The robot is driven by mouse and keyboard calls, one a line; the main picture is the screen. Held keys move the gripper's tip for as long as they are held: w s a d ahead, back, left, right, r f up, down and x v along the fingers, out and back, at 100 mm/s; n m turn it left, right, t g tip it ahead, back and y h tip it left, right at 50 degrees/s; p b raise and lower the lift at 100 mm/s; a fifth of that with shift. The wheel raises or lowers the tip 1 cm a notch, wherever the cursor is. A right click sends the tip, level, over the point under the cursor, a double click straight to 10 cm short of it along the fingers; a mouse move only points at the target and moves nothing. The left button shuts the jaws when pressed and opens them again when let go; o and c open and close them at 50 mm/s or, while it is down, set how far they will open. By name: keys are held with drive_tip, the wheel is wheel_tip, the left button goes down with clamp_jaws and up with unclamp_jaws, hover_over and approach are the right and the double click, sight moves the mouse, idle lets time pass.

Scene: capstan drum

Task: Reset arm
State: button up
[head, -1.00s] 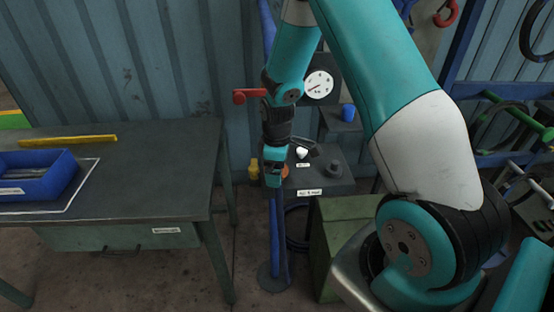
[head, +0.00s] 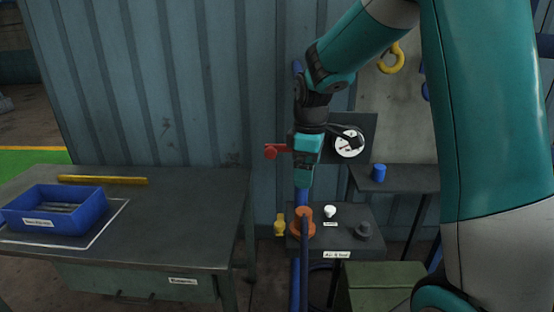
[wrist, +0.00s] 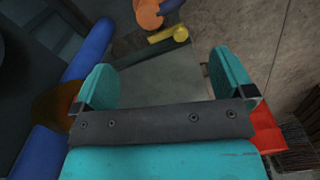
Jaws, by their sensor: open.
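My gripper (head: 304,184) hangs pointing down in the head view, in front of the blue upright pipe and above an orange drum-like part (head: 303,226). In the wrist view my gripper (wrist: 168,85) shows two teal fingers spread apart with nothing between them. The orange part (wrist: 147,14) is beyond the fingertips there, apart from them. A red handle (head: 277,150) is just left of my gripper in the head view. A red part (wrist: 266,128) also shows by the right finger in the wrist view.
A workbench (head: 190,235) with a blue bin (head: 55,208) and a yellow bar (head: 103,180) stands at left. A dark shelf (head: 375,242) holds a white knob (head: 330,211) and a dark knob (head: 363,231). A round gauge (head: 349,144) and a blue cup (head: 379,173) are to the right.

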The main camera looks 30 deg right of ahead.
drive_tip(key=s+a+r+y, duration=0.2)
drive_tip(key=s+a, duration=0.9)
drive_tip(key=s+a+r+m+y, duration=0.1)
drive_tip(key=s+a+r+y, duration=0.1)
drive_tip(key=s+a, duration=0.9)
drive_tip(key=shift+a+r, duration=0.25)
drive_tip(key=shift+r, duration=0.35)
drive_tip(key=shift+w, duration=0.1)
